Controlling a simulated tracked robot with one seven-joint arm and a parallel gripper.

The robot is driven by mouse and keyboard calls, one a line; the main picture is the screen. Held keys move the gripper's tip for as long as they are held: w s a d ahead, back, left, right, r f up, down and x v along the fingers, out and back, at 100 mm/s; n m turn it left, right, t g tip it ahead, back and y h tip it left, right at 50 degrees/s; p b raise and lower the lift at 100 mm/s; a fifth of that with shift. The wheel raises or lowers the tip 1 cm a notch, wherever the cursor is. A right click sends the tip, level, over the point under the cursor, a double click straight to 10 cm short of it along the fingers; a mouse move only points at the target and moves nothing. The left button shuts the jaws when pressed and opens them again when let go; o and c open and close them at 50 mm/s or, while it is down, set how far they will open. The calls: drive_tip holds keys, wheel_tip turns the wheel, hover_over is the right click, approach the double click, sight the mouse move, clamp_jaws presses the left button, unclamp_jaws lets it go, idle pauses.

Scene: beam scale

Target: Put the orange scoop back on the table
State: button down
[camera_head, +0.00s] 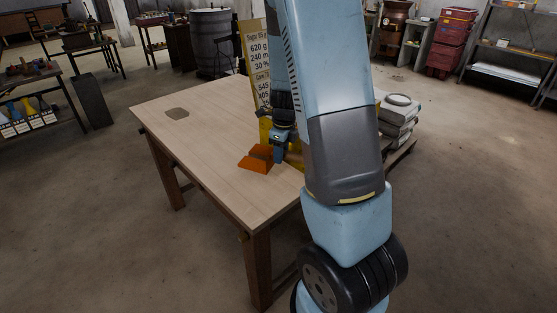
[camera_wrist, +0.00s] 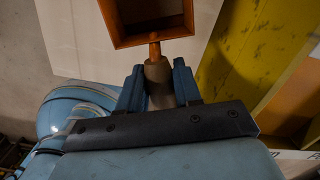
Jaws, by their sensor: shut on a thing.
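The orange scoop (camera_head: 256,159) is at my gripper (camera_head: 281,148), over the right part of the wooden table (camera_head: 208,147). In the wrist view the scoop's box-shaped bowl (camera_wrist: 153,42) is open and looks empty. Its handle (camera_wrist: 157,80) is between the two blue fingers of my gripper (camera_wrist: 158,90), which are shut on it. In the head view the scoop is at or just above the tabletop; I cannot tell whether it touches.
A yellow board with printed figures (camera_head: 257,60) stands at the table's back right, partly hidden by my arm. Yellow parts (camera_wrist: 230,75) are close right of the gripper. A grey-brown patch (camera_head: 177,113) lies at the table's far left. The table's left and front are clear.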

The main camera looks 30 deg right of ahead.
drive_tip(key=shift+f, duration=1.85)
drive_tip(key=c, duration=0.8)
unclamp_jaws()
